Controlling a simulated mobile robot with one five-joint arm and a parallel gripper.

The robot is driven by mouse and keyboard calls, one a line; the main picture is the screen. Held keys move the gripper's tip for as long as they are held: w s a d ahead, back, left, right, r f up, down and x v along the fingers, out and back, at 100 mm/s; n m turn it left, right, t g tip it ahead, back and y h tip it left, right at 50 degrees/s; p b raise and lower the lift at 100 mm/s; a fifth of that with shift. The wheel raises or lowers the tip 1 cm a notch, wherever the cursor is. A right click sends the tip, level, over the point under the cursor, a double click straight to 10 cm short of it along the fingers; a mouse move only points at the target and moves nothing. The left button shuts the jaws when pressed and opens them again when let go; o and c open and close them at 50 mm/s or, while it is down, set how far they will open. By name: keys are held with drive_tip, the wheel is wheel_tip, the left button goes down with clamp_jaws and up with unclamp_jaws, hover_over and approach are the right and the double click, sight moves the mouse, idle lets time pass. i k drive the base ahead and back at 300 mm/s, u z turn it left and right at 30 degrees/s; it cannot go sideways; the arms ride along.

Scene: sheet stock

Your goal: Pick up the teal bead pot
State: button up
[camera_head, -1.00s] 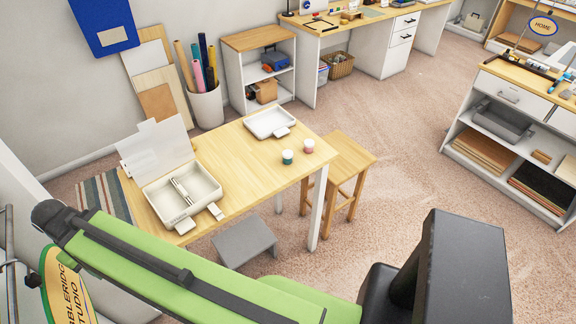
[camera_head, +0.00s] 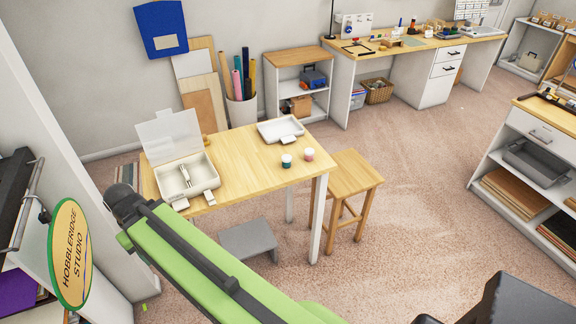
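The teal bead pot (camera_head: 286,161) is a small pot with a white top, standing upright near the front right part of the wooden table (camera_head: 236,153). A similar pink pot (camera_head: 309,154) stands just right of it, with a small gap. My green arm reaches up from the bottom toward the table's left front corner. It stays well to the left of the teal pot. My gripper's fingers do not show, so I cannot see whether it is open or holds anything.
An open white case (camera_head: 206,185) with a clear lid stands on the table's left. A white tray (camera_head: 268,134) lies at the back. Carpet right of the stool is clear.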

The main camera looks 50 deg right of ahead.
sight(286, 160)
drive_tip(key=z, duration=0.45)
drive_tip(key=i, duration=1)
drive_tip(key=u, duration=0.1)
